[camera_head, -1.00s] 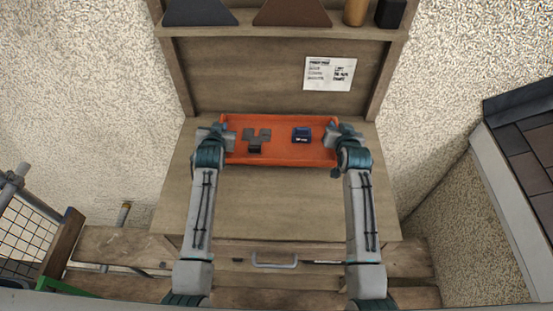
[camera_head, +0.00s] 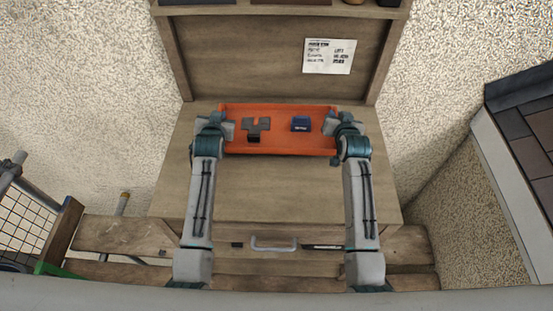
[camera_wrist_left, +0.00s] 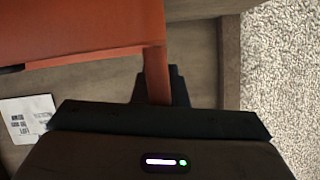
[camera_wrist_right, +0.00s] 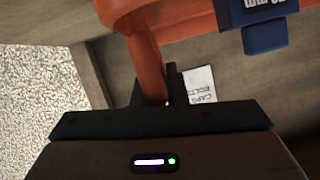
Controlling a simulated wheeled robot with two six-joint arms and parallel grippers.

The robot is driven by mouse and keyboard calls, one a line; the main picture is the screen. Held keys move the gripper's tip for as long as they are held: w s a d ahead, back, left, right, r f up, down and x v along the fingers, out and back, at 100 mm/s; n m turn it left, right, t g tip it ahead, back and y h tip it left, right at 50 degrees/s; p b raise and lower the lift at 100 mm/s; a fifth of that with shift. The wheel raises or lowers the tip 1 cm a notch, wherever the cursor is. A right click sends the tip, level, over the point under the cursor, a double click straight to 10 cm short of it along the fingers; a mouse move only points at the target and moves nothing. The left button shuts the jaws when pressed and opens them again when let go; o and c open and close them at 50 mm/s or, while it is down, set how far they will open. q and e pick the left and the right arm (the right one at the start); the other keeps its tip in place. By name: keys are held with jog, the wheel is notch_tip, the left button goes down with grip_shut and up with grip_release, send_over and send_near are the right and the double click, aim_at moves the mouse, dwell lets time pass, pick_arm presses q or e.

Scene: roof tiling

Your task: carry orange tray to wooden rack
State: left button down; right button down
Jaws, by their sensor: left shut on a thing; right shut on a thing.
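The orange tray (camera_head: 280,145) is at the back of the wooden bench, in front of its back panel. It holds a dark grey piece (camera_head: 257,126) on the left and a blue item (camera_head: 301,124) right of the middle. My left gripper (camera_head: 226,130) is shut on the tray's left end. My right gripper (camera_head: 332,127) is shut on its right end. In the left wrist view the jaws close on an orange bar (camera_wrist_left: 158,75) of the tray. The right wrist view shows the same on an orange bar (camera_wrist_right: 147,65). No wooden rack can be told apart from the bench.
The wooden bench (camera_head: 290,195) is bare in front of the tray. A printed sheet (camera_head: 330,56) is on its back panel, and a shelf (camera_head: 270,10) with several items runs above. A drawer handle (camera_head: 273,246) is at the front. A dark tiled surface (camera_head: 535,140) is at right.

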pick_arm(q)
jog(key=shift+w+f+b, duration=0.1)
jog(key=shift+f+b, duration=0.35)
jog(key=shift+f, duration=0.25)
pick_arm(e)
jog(key=shift+w+f, duration=0.1)
jog(key=shift+f, duration=0.6)
pick_arm(q)
jog(key=shift+f+b, duration=0.65)
jog(key=shift+b, duration=0.05)
pick_arm(e)
jog(key=shift+f, duration=0.65)
pick_arm(q)
jog(key=c, duration=1.5)
grip_release()
jog(key=shift+r, duration=0.15)
pick_arm(e)
jog(key=c, duration=1.5)
grip_release()
jog(key=shift+r, duration=0.15)
pick_arm(q)
jog(key=shift+o, duration=0.2)
pick_arm(e)
jog(key=shift+o, duration=0.2)
pick_arm(q)
jog(key=v, duration=1.2)
pick_arm(e)
jog(key=v, duration=1.2)
